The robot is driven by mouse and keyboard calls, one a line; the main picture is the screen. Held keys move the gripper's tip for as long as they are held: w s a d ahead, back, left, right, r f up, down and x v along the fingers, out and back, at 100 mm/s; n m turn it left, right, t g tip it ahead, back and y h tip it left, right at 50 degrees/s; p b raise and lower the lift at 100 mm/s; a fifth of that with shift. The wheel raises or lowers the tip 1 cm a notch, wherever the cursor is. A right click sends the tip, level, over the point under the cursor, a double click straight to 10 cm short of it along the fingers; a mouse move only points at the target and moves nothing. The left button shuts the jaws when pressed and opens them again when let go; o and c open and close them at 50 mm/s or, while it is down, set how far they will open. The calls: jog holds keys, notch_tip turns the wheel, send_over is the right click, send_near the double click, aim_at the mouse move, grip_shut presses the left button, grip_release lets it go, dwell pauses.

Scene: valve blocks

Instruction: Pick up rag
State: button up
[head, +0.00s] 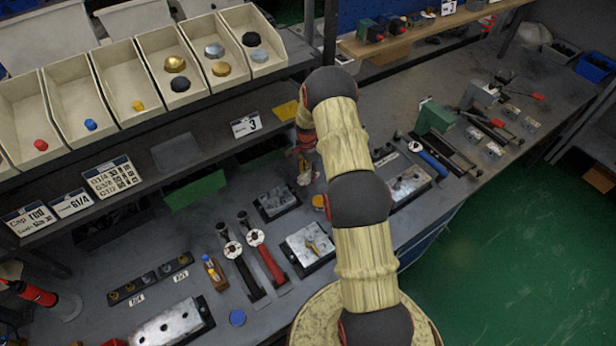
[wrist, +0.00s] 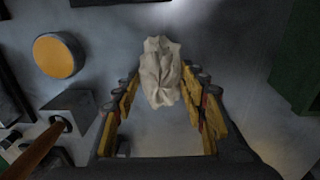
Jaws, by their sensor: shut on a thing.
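The rag (wrist: 160,70) is a crumpled off-white cloth. In the wrist view it sits between the fingertips of my gripper (wrist: 163,84), which is shut on it. The rag's far end sticks out past the fingertips. In the head view my gripper (head: 304,150) is partly hidden behind my arm, over the back part of the grey workbench (head: 335,285). A small pale bit of the rag (head: 304,175) shows below it. I cannot tell whether the rag touches the bench.
A yellow-orange disc (wrist: 60,55) lies left of the rag in the wrist view. A metal block on a dark base (head: 277,202) and valve blocks (head: 310,245) stand close by. A shelf (head: 150,160) with bins overhangs the bench at left. A green vise (head: 435,118) stands at right.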

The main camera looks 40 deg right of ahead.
aim_at(308, 172)
jog(key=shift+c, duration=0.2)
notch_tip(308, 172, up, 10)
dwell(0.5)
jog(key=o, duration=0.5)
jog(key=shift+c, duration=0.2)
jog(key=c, duration=0.4)
jog(key=shift+w, duration=0.1)
jog(key=shift+c, duration=0.2)
